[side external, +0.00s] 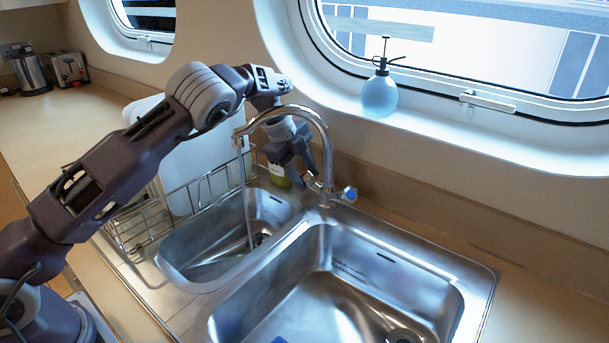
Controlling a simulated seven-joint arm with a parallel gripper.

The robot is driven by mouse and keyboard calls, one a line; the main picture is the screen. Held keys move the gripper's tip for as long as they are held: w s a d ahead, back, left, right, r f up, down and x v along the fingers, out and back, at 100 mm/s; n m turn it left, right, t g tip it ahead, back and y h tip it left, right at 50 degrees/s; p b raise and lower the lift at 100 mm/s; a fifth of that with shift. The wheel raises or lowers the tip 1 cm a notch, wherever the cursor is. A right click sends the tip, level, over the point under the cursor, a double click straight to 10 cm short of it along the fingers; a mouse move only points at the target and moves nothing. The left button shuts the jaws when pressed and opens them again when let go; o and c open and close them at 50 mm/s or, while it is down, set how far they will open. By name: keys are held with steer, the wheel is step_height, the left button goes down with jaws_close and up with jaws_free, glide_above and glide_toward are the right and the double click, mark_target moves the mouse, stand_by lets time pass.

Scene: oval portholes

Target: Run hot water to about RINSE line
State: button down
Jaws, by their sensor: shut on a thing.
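A chrome tap (326,150) with a tall curved spout stands behind the sink. A thin stream of water (247,205) falls from its spout into the small left basin (190,271). My gripper (306,181) is at the left side of the tap's base, shut on the left tap handle, which its fingers mostly hide. The right tap handle (349,194) has a blue end. The large right basin (290,290) has small dark marks (350,272) on its back wall, too small to read. I cannot tell the water level in the small basin.
A wire rack (135,232) with a large white board (190,150) stands left of the sink. A yellow-green bottle (278,176) is just behind my gripper. A blue spray bottle (379,95) stands on the porthole sill. A kettle (30,72) and toaster (69,70) stand far left.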

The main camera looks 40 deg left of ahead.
steer(key=shift+n, duration=0.3)
stand_by(0.4)
steer(key=c, duration=0.9)
jaws_free()
steer(key=shift+o, duration=0.2)
steer(key=v, duration=0.7)
